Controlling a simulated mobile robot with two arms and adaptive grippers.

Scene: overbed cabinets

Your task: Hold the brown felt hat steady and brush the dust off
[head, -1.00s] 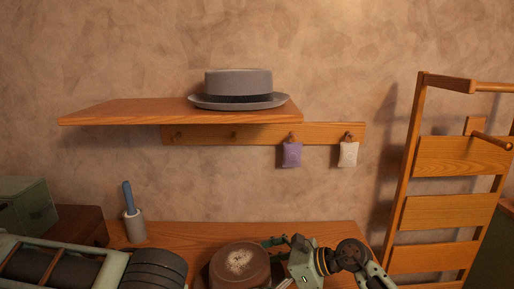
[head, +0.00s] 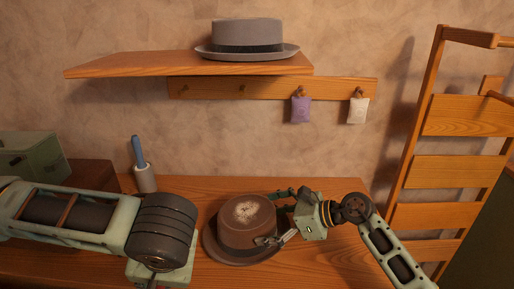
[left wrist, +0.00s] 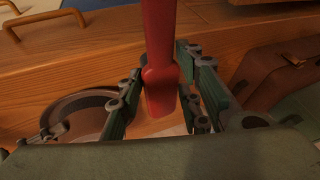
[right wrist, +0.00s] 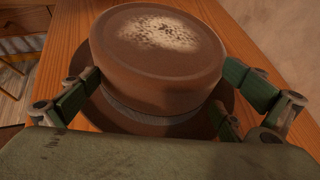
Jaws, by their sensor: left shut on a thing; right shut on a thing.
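The brown felt hat (head: 233,238) sits on the wooden table with a pale dust patch (head: 246,209) on its crown. In the right wrist view the hat (right wrist: 150,75) lies between my right gripper's fingers. My right gripper (head: 277,218) is shut on the hat from the right side. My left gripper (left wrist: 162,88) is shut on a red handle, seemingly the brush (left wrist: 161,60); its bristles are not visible. In the left wrist view the hat (left wrist: 75,112) is at the left, apart from the red handle. In the head view my left arm hides the brush.
A grey hat (head: 247,36) rests on the shelf (head: 130,66) above. Purple (head: 301,109) and white (head: 358,110) sachets hang from pegs. A blue-handled item in a cup (head: 145,178) stands behind my left arm. A wooden ladder rack (head: 455,170) stands at right.

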